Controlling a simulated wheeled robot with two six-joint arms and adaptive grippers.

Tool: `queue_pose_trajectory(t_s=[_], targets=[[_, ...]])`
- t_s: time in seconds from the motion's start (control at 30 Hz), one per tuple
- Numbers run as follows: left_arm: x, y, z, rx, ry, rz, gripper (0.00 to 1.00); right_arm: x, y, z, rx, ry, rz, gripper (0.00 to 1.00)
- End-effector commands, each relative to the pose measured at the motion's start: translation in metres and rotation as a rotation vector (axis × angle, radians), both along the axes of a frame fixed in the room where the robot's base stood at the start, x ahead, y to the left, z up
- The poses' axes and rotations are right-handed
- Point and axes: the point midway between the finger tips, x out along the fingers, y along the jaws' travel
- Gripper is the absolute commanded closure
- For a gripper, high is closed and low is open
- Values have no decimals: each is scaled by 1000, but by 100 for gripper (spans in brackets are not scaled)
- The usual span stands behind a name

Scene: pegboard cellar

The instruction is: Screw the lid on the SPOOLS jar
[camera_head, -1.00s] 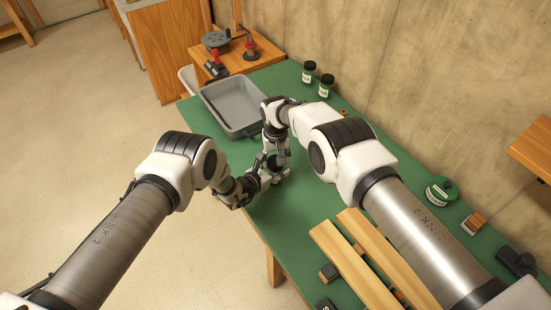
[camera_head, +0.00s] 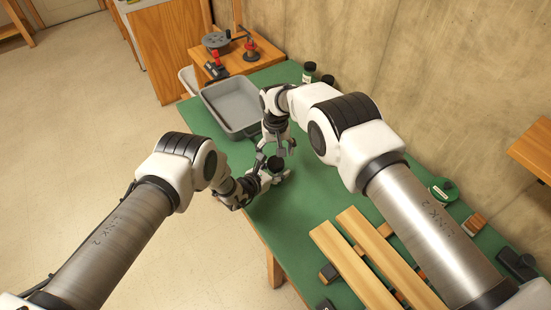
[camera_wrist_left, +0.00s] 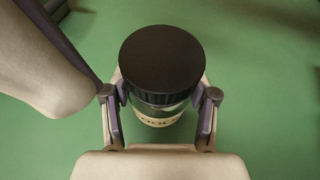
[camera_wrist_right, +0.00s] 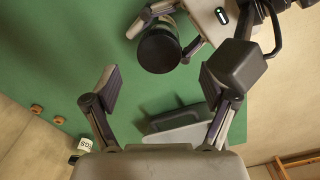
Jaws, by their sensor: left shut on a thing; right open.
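The SPOOLS jar (camera_wrist_left: 160,114) stands upright between my left gripper's fingers; part of its label shows in the left wrist view. A black ribbed lid (camera_wrist_left: 162,60) sits level on top of it. How tight the lid is cannot be seen. My left gripper (camera_head: 271,174) is shut on the jar near the table's left edge. The black lid also shows in the right wrist view (camera_wrist_right: 158,50). My right gripper (camera_wrist_right: 154,84) is open and empty, clear of the lid. In the head view it is just above and behind the jar (camera_head: 281,150).
A grey tray (camera_head: 212,92) lies behind on the green table (camera_head: 300,200). Two other jars, one at the back (camera_head: 309,70), stand near the wall, partly behind my right arm. Wooden boards (camera_head: 352,262) lie at the front right. A reel stand (camera_head: 250,50) is on a side bench.

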Motion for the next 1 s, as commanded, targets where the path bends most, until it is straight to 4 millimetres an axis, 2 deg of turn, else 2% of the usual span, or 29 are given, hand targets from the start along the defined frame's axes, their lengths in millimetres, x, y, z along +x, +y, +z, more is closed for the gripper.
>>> queue_pose_trajectory(t_s=[0.1,0.2,0.47,0.5,0.57,0.6,1.0], targets=[[0,0,0,1,1,0,100,0,0,21,-1,-1,0,15],[0,0,0,0,0,0,100,0,0,30,0,0,-1,15],[0,0,0,0,0,0,100,0,0,33,1,1,-1,15],[0,0,0,0,0,0,38,0,0,33,1,1,-1,15],[0,0,0,0,0,0,17,0,0,33,1,1,-1,15],[0,0,0,0,0,0,12,0,0,33,1,1,-1,15],[-4,4,2,1,1,0,12,0,0,33,0,1,-1,15]])
